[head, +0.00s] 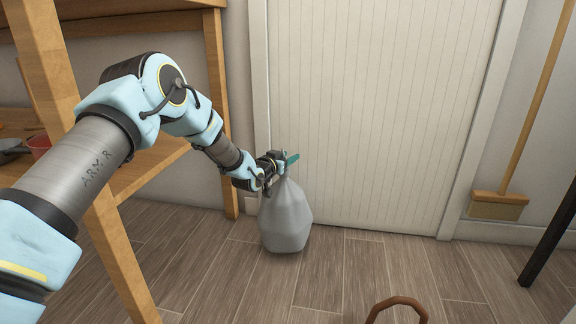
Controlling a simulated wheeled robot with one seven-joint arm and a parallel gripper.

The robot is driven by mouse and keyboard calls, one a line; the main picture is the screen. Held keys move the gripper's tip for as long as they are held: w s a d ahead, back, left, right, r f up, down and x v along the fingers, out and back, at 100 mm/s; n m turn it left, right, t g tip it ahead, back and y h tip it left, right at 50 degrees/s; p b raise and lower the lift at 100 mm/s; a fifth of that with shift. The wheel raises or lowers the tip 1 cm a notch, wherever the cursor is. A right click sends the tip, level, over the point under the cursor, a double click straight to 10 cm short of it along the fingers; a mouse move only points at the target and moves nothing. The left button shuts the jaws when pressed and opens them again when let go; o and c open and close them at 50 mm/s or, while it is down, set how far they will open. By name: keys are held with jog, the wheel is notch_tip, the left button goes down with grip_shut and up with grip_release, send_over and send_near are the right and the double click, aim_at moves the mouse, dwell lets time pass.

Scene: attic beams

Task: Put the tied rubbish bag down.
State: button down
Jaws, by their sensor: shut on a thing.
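The tied rubbish bag (286,218) is grey, with a gathered neck and a teal tie at its top. It is upright in front of the white panelled door, close to the left door frame. Its bottom appears at or just above the wooden floor; I cannot tell whether it touches. My gripper (281,172) is shut on the neck of the bag, reaching in from the left. The fingertips are small and partly hidden by the wrist and the bag's neck.
A wooden shelf unit (165,160) stands on the left, with a red container (40,145) on it. A broom (497,204) leans by the wall on the right. A brown curved handle (398,303) shows at the bottom edge. The plank floor (370,265) right of the bag is clear.

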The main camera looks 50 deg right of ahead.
jog(key=shift+f, duration=0.4)
jog(key=shift+c, duration=2)
grip_release()
jog(key=shift+f, duration=0.15)
jog(key=shift+a+r, duration=0.15)
jog(key=shift+r, duration=0.05)
jog(key=p+v, duration=0.4)
jog(key=v, duration=0.7)
jog(key=shift+a, duration=0.35)
jog(key=shift+s, duration=0.2)
